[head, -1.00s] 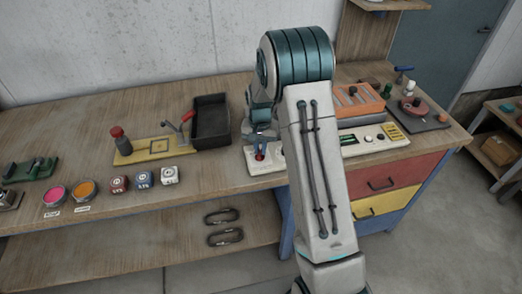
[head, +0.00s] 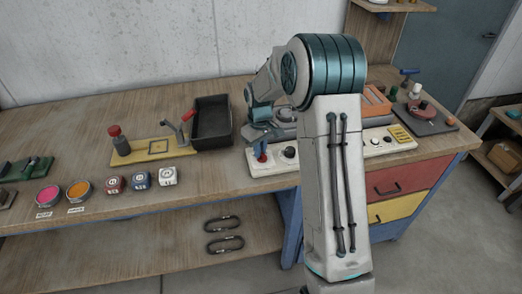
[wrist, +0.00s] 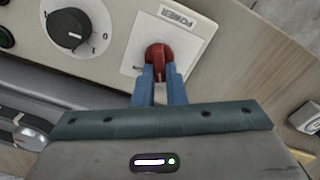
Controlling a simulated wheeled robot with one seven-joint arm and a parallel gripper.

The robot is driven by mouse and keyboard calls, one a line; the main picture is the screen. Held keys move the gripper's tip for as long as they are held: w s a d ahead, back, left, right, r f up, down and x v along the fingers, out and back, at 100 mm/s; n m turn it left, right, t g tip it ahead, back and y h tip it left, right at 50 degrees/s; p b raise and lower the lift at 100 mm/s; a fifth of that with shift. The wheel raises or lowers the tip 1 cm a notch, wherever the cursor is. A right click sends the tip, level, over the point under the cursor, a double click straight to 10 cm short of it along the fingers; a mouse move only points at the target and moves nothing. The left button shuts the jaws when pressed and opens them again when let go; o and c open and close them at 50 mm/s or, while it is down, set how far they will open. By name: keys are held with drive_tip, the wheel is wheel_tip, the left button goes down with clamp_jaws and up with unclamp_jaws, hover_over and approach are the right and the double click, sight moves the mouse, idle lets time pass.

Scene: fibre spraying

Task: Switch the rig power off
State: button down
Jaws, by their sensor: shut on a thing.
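The power switch is a red knob (wrist: 158,54) on a white square plate, under a POWER label (wrist: 178,18), in the wrist view. My gripper (wrist: 158,72) has its two blue fingers closed on the knob, one on each side. The position marks around the knob are small and partly covered, so its setting cannot be read. In the head view the red knob (head: 262,157) is at the left end of the long pale control panel (head: 268,170), and my gripper (head: 262,147) is on it, partly hidden.
A black rotary knob (wrist: 68,28) sits beside the switch plate. A black bin (head: 212,122) and a yellow board (head: 152,150) stand left of the panel. My arm hides the panel's middle. The small cube (head: 168,176) and neighbours stand near the bench front.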

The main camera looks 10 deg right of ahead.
drive_tip(key=shift+n, duration=0.6)
drive_tip(key=shift+a, duration=0.1)
drive_tip(key=shift+r, duration=0.1)
drive_tip(key=c, duration=1.5)
unclamp_jaws()
wheel_tip(320, 180, up, 14)
drive_tip(key=shift+f+b, duration=0.1)
drive_tip(key=shift+b, duration=0.65)
